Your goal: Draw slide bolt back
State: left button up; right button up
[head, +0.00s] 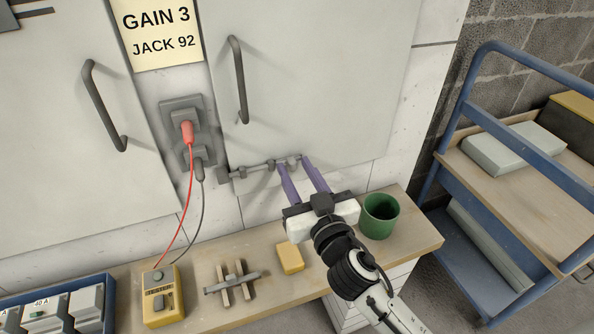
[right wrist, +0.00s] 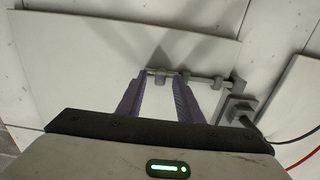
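The slide bolt (head: 262,168) is a grey horizontal rod in small brackets along the lower edge of the right cabinet door (head: 320,90). It also shows in the right wrist view (right wrist: 200,80). My right gripper (head: 294,163) has two purple fingers pointing at the end of the bolt away from the sockets. The fingers stand apart, with that bolt end at or between their tips; I cannot tell if they touch it. In the right wrist view, the fingertips (right wrist: 160,78) show a gap around it. My left gripper is not in view.
Below is a wooden shelf with a green cup (head: 380,215), a yellow block (head: 290,257), a wooden-and-grey piece (head: 235,284) and a yellow meter (head: 163,297). Its red lead runs to the wall socket (head: 186,125) left of the bolt. A blue cart (head: 520,190) stands right.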

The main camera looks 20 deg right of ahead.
grip_shut()
jog(key=shift+d, duration=1.7)
grip_release()
jog(key=shift+d, duration=0.1)
jog(key=s, duration=1)
jog(key=shift+s, duration=0.15)
